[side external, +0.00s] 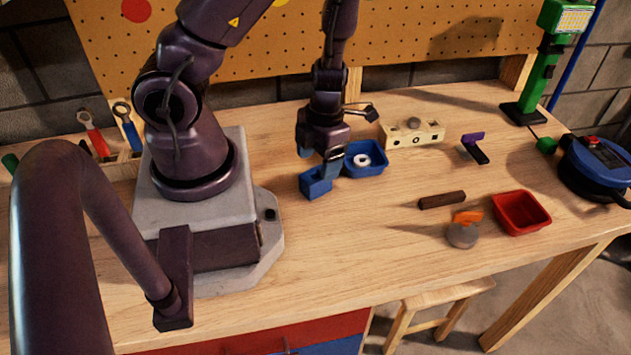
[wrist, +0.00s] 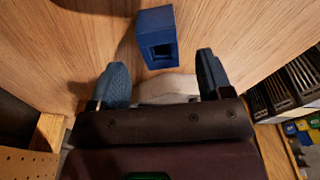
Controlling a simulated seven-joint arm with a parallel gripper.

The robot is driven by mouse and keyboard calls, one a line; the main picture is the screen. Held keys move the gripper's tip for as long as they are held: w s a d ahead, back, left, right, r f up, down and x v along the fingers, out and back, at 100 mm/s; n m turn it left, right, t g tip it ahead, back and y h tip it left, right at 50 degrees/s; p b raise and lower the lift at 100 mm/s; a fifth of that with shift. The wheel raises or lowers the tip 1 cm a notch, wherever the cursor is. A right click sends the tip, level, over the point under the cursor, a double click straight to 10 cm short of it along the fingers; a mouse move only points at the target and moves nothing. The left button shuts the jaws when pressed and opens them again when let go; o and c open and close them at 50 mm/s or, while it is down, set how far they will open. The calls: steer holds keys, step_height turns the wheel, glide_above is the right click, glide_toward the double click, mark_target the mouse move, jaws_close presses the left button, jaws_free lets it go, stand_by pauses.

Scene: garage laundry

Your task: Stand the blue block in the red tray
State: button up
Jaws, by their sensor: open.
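The blue block (side external: 315,184) rests on the bench in front of my base, to the left of a blue tray. In the wrist view the block (wrist: 157,37) shows a dark recess in its end and sits just beyond the fingertips, roughly between their lines. My gripper (side external: 330,167) is open and empty, low over the bench beside the block; its two blue fingers (wrist: 163,75) stand apart in the wrist view. The red tray (side external: 522,214) is empty at the right of the bench, well away from my gripper.
The blue tray (side external: 378,165) holding a white ring is close to my gripper. A brown bar (side external: 442,200) and a grey round object with an orange top (side external: 462,233) lie towards the red tray. A beige block (side external: 413,135) and purple-and-black item (side external: 475,149) lie behind.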

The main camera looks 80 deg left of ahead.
mark_target(315, 176)
steer(key=shift+s+d+f, duration=0.1)
steer(key=shift+s+f, duration=0.05)
steer(key=shift+f, duration=1)
steer(key=shift+s+f, duration=0.15)
steer(key=shift+f, duration=1)
steer(key=shift+c, duration=0.2)
steer(key=c, duration=1)
steer(key=shift+r, duration=0.1)
steer(key=shift+c, duration=0.2)
